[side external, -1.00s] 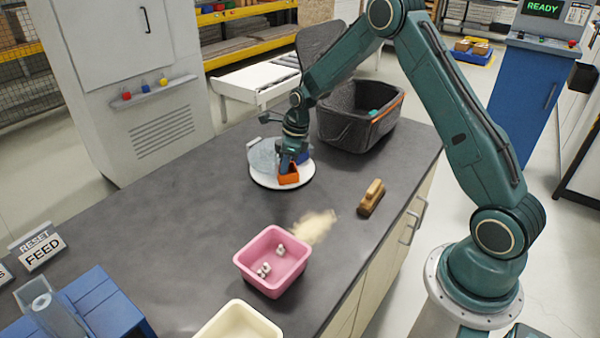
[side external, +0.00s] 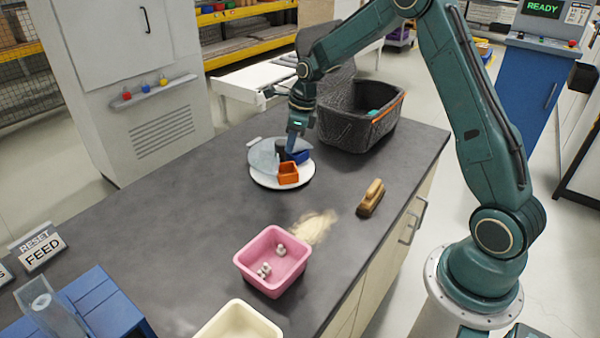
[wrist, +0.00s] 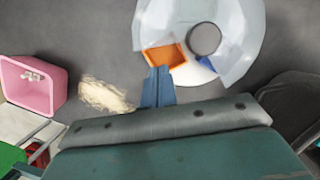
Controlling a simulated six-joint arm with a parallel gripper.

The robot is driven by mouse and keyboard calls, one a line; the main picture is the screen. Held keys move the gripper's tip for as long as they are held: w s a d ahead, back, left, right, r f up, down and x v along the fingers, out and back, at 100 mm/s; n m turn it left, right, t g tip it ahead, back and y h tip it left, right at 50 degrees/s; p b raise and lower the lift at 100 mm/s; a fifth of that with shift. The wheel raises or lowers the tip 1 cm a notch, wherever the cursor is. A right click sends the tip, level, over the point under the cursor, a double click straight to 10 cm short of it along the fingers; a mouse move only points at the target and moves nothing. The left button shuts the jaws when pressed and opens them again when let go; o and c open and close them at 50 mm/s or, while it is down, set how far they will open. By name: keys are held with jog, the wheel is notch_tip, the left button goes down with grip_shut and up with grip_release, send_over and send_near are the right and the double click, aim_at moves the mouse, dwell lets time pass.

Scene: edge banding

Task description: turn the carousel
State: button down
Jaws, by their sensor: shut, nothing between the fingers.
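The carousel is a round white turntable (side external: 264,180) on the dark worktop. It carries an orange bin (side external: 288,173), a blue bin (side external: 300,156) and a clear grey cover (side external: 262,154) over part of it. The carousel also shows in the wrist view (wrist: 152,18), with the orange bin (wrist: 166,55), a dark round hub (wrist: 204,39) and a sliver of the blue bin (wrist: 206,63). My gripper (side external: 291,149) is shut and empty, pointing down over the carousel by the blue bin. In the wrist view its fingers (wrist: 158,72) are together near the orange bin; contact cannot be told.
A black open-lidded case (side external: 350,135) stands close behind the carousel. A wooden brush (side external: 371,198), a pale powder heap (side external: 314,227), a pink bin (side external: 262,277) with small metal parts and a cream bin (side external: 240,322) lie nearer. The worktop left of the carousel is clear.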

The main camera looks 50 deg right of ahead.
jog(key=shift+v, duration=1.5)
jog(key=shift+d, duration=0.15)
jog(key=s+d+n, duration=0.3)
jog(key=s+d, duration=0.2)
jog(key=d, duration=0.3)
jog(key=shift+f+n+g+y, duration=0.2)
jog(key=shift+n+g+y, duration=0.1)
jog(key=shift+s, duration=0.1)
send_over(302, 177)
jog(key=s+d, duration=0.3)
jog(key=d, duration=0.1)
jog(key=x, duration=0.3)
jog(key=d+x, duration=0.1)
jog(key=x, duration=0.2)
jog(key=s+x, duration=0.1)
jog(key=x, duration=0.2)
jog(key=shift+d+f, duration=0.4)
jog(key=shift+f, duration=0.15)
jog(key=shift+w+a, duration=1)
jog(key=shift+a, duration=0.15)
jog(key=shift+w+a, duration=0.3)
jog(key=shift+a, duration=0.15)
jog(key=shift+a+r+m, duration=0.1)
jog(key=shift+a+m, duration=0.1)
jog(key=shift+m, duration=0.45)
jog(key=shift+a+m, duration=0.25)
jog(key=shift+m, duration=0.4)
